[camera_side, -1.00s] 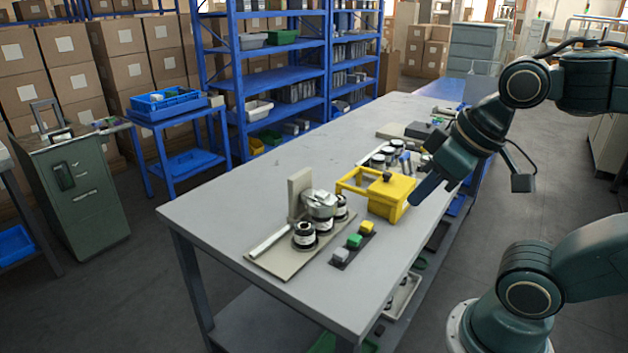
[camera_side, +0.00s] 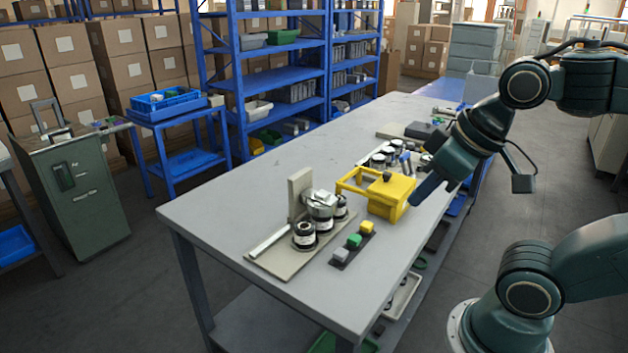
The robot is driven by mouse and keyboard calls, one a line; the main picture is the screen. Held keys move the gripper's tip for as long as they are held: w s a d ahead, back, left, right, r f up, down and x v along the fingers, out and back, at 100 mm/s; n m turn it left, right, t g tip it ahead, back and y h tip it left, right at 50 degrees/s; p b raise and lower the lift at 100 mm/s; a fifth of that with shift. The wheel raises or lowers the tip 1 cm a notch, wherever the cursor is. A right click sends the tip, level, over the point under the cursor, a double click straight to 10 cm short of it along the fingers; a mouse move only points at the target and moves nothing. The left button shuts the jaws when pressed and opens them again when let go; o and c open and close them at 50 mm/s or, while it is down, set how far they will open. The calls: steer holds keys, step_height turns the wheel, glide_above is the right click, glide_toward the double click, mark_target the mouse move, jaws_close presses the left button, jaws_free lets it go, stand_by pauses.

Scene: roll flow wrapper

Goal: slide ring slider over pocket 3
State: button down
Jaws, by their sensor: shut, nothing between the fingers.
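A yellow box-like fixture (camera_side: 389,203) sits near the right edge of the grey table, with an open yellow frame (camera_side: 352,180) at its left and a small dark knob (camera_side: 387,177) on top. I cannot make out for certain which part is the ring slider, and no pocket numbers are readable. My gripper (camera_side: 417,199) is shut and empty. It points down and left at the right side of the yellow fixture, close to it in the picture. Whether it touches is not clear.
Left of the fixture, a beige board (camera_side: 262,263) carries dark rolls (camera_side: 305,236) and an upright plate (camera_side: 299,196). A dark strip with grey, green (camera_side: 354,241) and yellow blocks lies in front. White-topped rolls (camera_side: 378,160) stand behind. The table's left part (camera_side: 215,200) is clear.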

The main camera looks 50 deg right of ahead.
steer(key=c, duration=1.6)
jaws_free()
steer(key=o, duration=0.7)
steer(key=shift+w+d+r, duration=0.1)
steer(key=shift+w+r, duration=0.25)
steer(key=shift+w, duration=0.1)
steer(key=shift+c, duration=0.2)
steer(key=o, duration=0.9)
steer(key=shift+g, duration=0.3)
steer(key=w, duration=0.1)
steer(key=w+r, duration=0.2)
steer(key=shift+w+d+r, duration=0.2)
steer(key=shift+w+d, duration=0.05)
steer(key=shift+d, duration=0.05)
steer(key=shift+o, duration=0.2)
steer(key=w+d+r+g, duration=0.1)
steer(key=w+d+r, duration=0.15)
steer(key=w, duration=0.55)
steer(key=w+d+r+g, duration=0.1)
steer(key=w+d, duration=0.2)
steer(key=w, duration=0.6)
steer(key=w+d+f+g, duration=0.1)
steer(key=w+d+f, duration=0.5)
steer(key=w, duration=0.2)
steer(key=w+d+f+g, duration=0.2)
steer(key=w+d+f, duration=0.4)
steer(key=w, duration=0.3)
steer(key=shift+d+f, duration=0.15)
steer(key=shift+f, duration=0.25)
